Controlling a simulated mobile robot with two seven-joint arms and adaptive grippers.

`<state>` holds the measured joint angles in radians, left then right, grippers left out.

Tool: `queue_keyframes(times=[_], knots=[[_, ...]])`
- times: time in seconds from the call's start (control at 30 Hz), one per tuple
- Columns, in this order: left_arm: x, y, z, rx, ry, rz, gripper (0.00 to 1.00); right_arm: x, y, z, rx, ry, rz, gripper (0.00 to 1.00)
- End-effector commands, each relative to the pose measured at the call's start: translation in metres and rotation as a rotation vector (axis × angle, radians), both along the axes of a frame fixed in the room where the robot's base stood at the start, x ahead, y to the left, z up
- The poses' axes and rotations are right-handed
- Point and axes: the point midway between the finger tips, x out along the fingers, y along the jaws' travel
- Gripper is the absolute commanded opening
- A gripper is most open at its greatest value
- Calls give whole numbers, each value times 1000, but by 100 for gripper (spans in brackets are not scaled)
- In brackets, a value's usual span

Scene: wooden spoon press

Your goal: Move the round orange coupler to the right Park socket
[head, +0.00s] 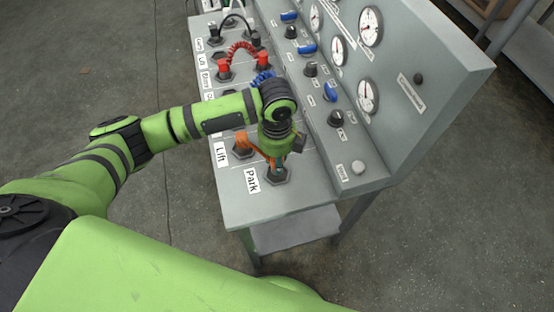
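An orange cable (247,137) runs from the socket beside the Lift label (221,155) to my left gripper. An orange part shows among the gripper's fingers, but the round coupler itself is mostly hidden by them. My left gripper (274,168) points down close over the dark Park socket (276,180), beside the Park label (252,180). I cannot tell whether its fingers are shut on the orange coupler or whether the coupler touches the socket. My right gripper is not in view.
Red couplers with a coiled red cable (243,48), a blue cable (263,78) and black couplers sit farther back on the grey bench (285,205). A sloped panel with gauges (369,97) and knobs (336,119) rises to the right.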

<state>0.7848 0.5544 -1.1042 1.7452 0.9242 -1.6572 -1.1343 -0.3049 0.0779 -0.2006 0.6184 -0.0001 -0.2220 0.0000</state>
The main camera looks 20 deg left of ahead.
Motion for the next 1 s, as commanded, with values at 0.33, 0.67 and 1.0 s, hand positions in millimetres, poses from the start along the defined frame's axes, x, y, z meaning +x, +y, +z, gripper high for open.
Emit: queue_keyframes(times=[0.33,0.67,1.0], knots=[[0,0,-22,0,-1,-1,0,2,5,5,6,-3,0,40],[0,0,-25,1,-1,0,57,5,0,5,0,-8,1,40],[0,0,-22,0,-1,0,57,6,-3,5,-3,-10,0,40]])
